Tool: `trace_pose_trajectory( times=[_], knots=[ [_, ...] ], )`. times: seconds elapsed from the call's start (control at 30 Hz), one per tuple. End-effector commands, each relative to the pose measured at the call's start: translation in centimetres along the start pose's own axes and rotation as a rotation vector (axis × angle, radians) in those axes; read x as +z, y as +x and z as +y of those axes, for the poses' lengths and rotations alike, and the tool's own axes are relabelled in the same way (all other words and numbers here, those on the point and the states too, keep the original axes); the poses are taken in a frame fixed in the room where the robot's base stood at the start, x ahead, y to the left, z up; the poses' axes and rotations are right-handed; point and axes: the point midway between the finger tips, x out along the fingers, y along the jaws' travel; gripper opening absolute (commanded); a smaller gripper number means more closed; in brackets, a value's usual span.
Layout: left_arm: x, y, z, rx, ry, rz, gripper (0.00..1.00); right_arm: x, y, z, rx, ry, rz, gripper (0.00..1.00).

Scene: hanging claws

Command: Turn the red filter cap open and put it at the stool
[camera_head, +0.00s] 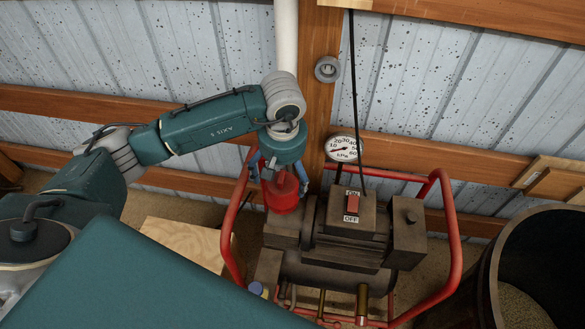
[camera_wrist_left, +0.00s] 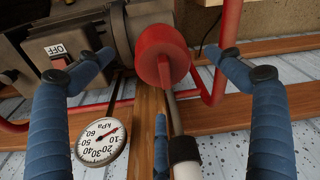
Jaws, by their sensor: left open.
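The red filter cap (camera_head: 284,204) sits on the left end of the compressor, its upper part partly hidden by my left gripper. My left gripper (camera_head: 279,178) is over it, pointing down. In the left wrist view the red cap (camera_wrist_left: 160,48) lies between the blue fingers of my open left gripper (camera_wrist_left: 166,58), with visible gaps at both sides. A light plywood top (camera_head: 188,243), which looks like the stool, is low at the left of the compressor, partly hidden by my own teal body. My right gripper is not in view.
The compressor (camera_head: 345,240) has a red tube frame (camera_head: 452,235), a pressure gauge (camera_head: 344,148) and a red switch (camera_head: 352,203). A black cable (camera_head: 353,90) hangs down to it. A dark barrel (camera_head: 490,275) stands at the right. The wall and wooden beams are close behind.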

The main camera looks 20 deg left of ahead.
Motion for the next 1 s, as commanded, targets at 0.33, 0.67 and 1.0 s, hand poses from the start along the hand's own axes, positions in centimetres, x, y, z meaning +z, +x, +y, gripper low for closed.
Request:
trace_pose_trajectory(
  times=[0.33,0.67,1.0],
  knots=[
    [-0.1,4.3,-0.3,-0.01,0.007,0.005,0.92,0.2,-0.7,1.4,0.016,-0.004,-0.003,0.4],
    [-0.2,9.4,-0.2,-0.007,0.005,0.007,0.92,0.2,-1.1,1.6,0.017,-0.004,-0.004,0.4],
    [-0.3,10.7,-0.2,-0.005,0.007,0.009,0.92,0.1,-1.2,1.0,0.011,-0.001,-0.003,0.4]
  ],
)
